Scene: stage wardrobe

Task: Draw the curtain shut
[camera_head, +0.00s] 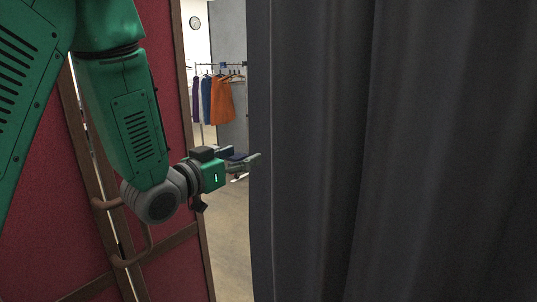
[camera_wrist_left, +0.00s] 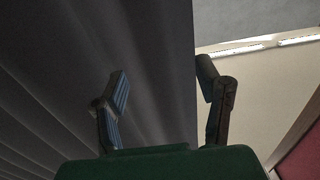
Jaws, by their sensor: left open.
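The dark grey curtain (camera_head: 400,150) fills the right half of the head view, and its free left edge hangs beside a gap. My left gripper (camera_head: 248,160) reaches in from the left to that edge, with its fingertips at the edge in the picture. In the left wrist view the gripper (camera_wrist_left: 165,100) is open, one finger in front of the curtain (camera_wrist_left: 90,60) and the other just past its edge. The edge lies between the fingers in the picture; I cannot tell whether either finger touches the cloth. My right gripper is not in view.
Red panels with brown frames (camera_head: 185,265) stand left of the gap, with a curved brown handle (camera_head: 130,262). Through the gap I see a clothes rack with an orange garment (camera_head: 222,101), a wall clock (camera_head: 195,23) and bare floor (camera_head: 230,240).

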